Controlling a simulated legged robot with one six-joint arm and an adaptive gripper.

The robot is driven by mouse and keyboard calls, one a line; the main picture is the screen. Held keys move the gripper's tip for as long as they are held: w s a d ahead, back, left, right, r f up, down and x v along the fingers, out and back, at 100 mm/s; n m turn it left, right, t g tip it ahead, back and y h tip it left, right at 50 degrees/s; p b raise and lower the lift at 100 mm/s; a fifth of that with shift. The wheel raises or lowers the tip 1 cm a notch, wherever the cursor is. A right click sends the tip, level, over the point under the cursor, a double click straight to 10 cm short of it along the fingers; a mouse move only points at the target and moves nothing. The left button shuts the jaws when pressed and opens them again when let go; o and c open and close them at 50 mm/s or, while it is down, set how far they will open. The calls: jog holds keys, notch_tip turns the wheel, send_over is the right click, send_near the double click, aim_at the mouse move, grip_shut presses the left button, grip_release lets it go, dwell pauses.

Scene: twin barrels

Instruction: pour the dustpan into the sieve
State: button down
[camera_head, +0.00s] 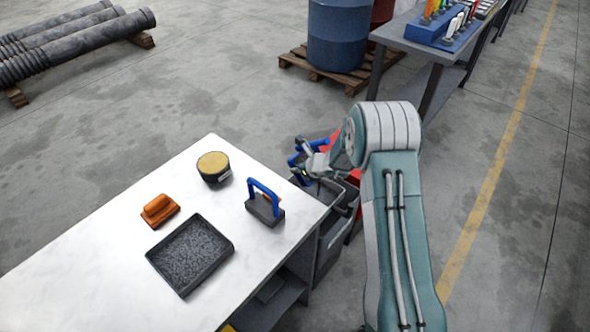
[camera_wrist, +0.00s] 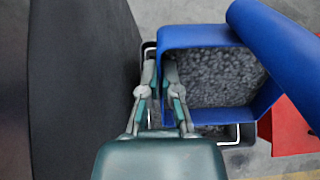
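My gripper (camera_head: 308,168) is beyond the white table's right edge, above a dark bin. In the wrist view, its two fingers (camera_wrist: 159,75) stand close together on either side of the left wall of a blue-walled pan (camera_wrist: 205,36). This looks like the dustpan; grey gravel (camera_wrist: 215,78) lies within its walls, and a thick blue bar (camera_wrist: 275,55) crosses its right side. Its blue parts show in the head view (camera_head: 316,146), partly hidden by my gripper. A round dark container with a yellow top (camera_head: 213,168), possibly the sieve, stands on the table.
The table (camera_head: 100,270) also holds a black tray of gravel (camera_head: 190,255), an orange block (camera_head: 159,210) and a blue-handled tool (camera_head: 265,203). The dark bin (camera_head: 333,240) and something red (camera_wrist: 290,130) are close by. A blue barrel (camera_head: 338,35) stands on a pallet behind.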

jog(key=shift+s+d+r+t+y, duration=0.3)
jog(key=shift+d+t+y, duration=0.05)
jog(key=shift+t+y, duration=0.2)
jog(key=shift+s+d+r+t+y, duration=0.3)
jog(key=shift+t+y, duration=0.25)
jog(key=shift+s+d+r+t+y, duration=0.3)
jog(key=shift+s+d+t+y, duration=0.25)
jog(key=shift+t+y, duration=0.4)
jog(key=shift+s+d+r+t+y, duration=0.1)
jog(key=shift+s+d+t+y, duration=0.5)
jog(key=shift+t+y, duration=0.4)
jog(key=shift+s+d+t+y, duration=0.8)
jog(key=shift+t+y, duration=0.25)
jog(key=shift+t, duration=0.2)
notch_tip(320, 180, up, 2)
jog(key=g+h, duration=0.5)
jog(key=shift+r+g+h, duration=0.15)
jog(key=shift+g+h, duration=0.15)
jog(key=shift+g, duration=0.1)
